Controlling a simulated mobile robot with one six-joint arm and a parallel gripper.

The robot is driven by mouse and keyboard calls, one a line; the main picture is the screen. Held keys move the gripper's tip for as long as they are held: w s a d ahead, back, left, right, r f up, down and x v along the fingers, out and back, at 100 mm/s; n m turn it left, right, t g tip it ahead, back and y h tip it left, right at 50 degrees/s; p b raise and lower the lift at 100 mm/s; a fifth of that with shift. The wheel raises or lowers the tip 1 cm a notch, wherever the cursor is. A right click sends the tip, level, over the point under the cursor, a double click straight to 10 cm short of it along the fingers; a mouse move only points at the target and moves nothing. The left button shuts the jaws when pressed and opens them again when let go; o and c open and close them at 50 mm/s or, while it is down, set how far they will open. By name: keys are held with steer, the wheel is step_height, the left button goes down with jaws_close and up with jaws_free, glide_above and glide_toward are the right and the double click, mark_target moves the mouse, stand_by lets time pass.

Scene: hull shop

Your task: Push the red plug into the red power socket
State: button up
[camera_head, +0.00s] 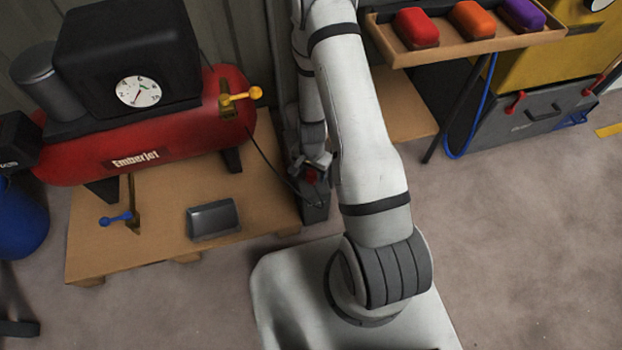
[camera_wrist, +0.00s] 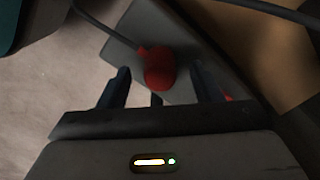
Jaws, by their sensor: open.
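The red plug (camera_wrist: 158,72) shows in the wrist view as a rounded red body with a dark cable running from it to the upper left. It lies between the fingers of my gripper (camera_wrist: 160,70), which are open with a gap on each side of it. It sits over a grey block-like box (camera_wrist: 150,28). In the head view my gripper (camera_head: 318,160) is low beside the pallet, with a bit of red (camera_head: 311,175) under it and the grey box (camera_head: 315,208) below. A small red patch (camera_wrist: 228,97) shows by the right finger; I cannot tell whether it is the socket.
A red compressor (camera_head: 140,140) stands on a wooden pallet (camera_head: 100,250) at the left, with a grey block (camera_head: 213,219) at its front. A shelf (camera_head: 470,50) at upper right holds red, orange and purple pieces. A grey toolbox (camera_head: 530,115) stands beneath.

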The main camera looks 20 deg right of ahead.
step_height(320, 180, down, 2)
steer(key=shift+b, duration=0.55)
steer(key=shift+r, duration=0.1)
steer(key=shift+c, duration=0.5)
steer(key=c, duration=0.9)
